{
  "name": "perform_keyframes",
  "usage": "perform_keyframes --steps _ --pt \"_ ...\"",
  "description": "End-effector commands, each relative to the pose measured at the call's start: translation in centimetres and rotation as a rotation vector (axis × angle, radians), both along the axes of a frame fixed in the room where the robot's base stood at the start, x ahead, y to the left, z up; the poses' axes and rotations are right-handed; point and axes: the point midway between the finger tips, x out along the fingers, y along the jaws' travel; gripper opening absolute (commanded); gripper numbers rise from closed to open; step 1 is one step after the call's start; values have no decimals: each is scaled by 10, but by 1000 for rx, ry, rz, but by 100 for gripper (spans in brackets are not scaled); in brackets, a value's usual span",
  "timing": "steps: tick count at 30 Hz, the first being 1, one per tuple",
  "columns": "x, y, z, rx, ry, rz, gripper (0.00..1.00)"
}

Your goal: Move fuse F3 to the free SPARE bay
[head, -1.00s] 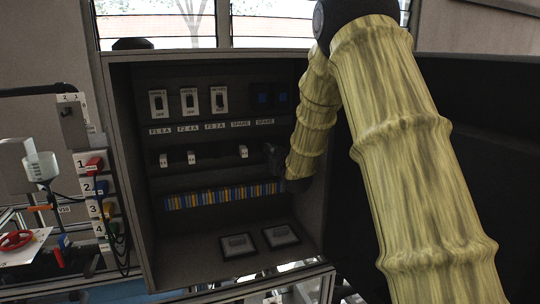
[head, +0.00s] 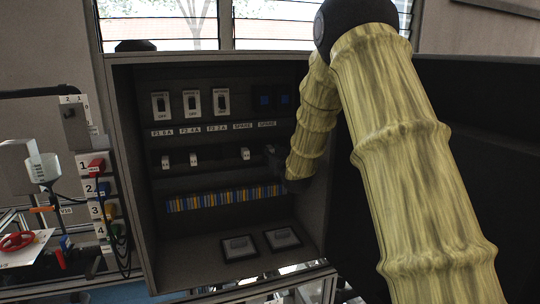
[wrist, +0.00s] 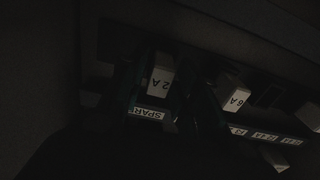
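Fuse F3, a white block marked 2 A (wrist: 160,82), sits under the first SPARE label in the head view (head: 245,154). The bay under the F3 label (head: 217,128) is empty. The other SPARE bay, under the rightmost label (head: 267,124), shows no fuse, though my gripper partly covers that area. My gripper (head: 272,154) is just right of the 2 A fuse, with a small gap. In the dim wrist view, its dark fingers (wrist: 165,95) appear apart, one on either side of the fuse. They do not visibly touch it.
Two more white fuses (head: 165,160) (head: 193,159) sit at the left of the row. Breakers (head: 191,103) are above and a coloured terminal strip (head: 225,198) below. The cabinet's right wall is close to my wrist.

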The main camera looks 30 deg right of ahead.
Motion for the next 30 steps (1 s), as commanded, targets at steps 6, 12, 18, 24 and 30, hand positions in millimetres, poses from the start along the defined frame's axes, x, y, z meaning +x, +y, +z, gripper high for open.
perform_keyframes --steps 6,12,18,24,30 --pt "0 0 0 0 0 0 44" --pt "-4 1 0 0 0 0 44" --pt "-21 5 -1 1 0 0 44" --pt "-39 10 -1 0 0 1 44" --pt "-56 14 0 0 0 0 44"
